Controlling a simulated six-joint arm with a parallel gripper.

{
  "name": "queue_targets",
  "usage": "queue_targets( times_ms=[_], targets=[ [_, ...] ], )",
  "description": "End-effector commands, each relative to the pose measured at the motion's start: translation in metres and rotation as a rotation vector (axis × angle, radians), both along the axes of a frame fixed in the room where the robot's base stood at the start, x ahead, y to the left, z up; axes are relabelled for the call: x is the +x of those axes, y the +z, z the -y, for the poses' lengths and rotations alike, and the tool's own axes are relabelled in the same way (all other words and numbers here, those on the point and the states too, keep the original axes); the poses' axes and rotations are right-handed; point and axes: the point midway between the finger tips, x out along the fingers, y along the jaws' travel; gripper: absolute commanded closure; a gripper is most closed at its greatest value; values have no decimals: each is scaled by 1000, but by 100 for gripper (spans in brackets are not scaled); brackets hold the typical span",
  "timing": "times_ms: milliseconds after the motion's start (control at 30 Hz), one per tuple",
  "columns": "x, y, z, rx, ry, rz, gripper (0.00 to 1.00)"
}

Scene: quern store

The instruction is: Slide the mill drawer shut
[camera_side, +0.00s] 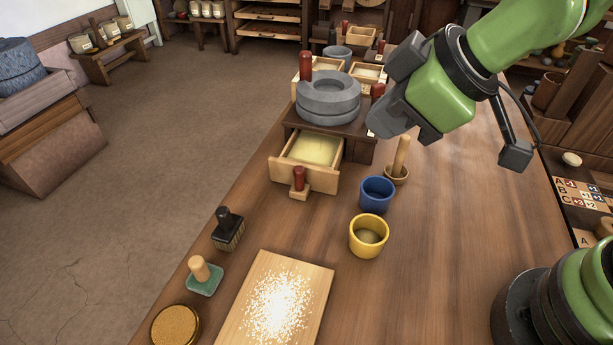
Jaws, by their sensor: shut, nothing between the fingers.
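The mill has a dark wooden base (358,143) with round grey stones (328,98) stacked on top and a red upright handle (305,66). Its light wooden drawer (331,180) is pulled out toward the near left and holds pale yellow meal (312,151). A red knob (299,178) stands on a small wooden block at the drawer's front. My gripper (378,130) is shut and empty, beside the right side of the mill and above the table. It is apart from the drawer front. Its tips partly overlap the mill base in view, so I cannot tell whether they touch.
A pestle in a small mortar (397,174), a blue cup (376,194) and a yellow cup (368,236) stand right of the drawer. A brush (228,229), green-based stamp (204,278) and floury board (318,285) lie nearer. Table right of the cups is clear.

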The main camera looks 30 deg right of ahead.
Motion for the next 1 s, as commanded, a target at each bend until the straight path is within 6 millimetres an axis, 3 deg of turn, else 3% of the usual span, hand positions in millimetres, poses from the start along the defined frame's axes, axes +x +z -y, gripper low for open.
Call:
queue_targets(
  times_ms=[33, 200, 567, 1000],
  targets=[
    [1, -19, -12, -60, 74, 9, 100],
    [4, -60, -35, -217, 258, 80, 100],
    [12, -90, -45, -294, 339, 117, 100],
    [57, -156, -61, -292, 338, 117, 100]
  ],
)
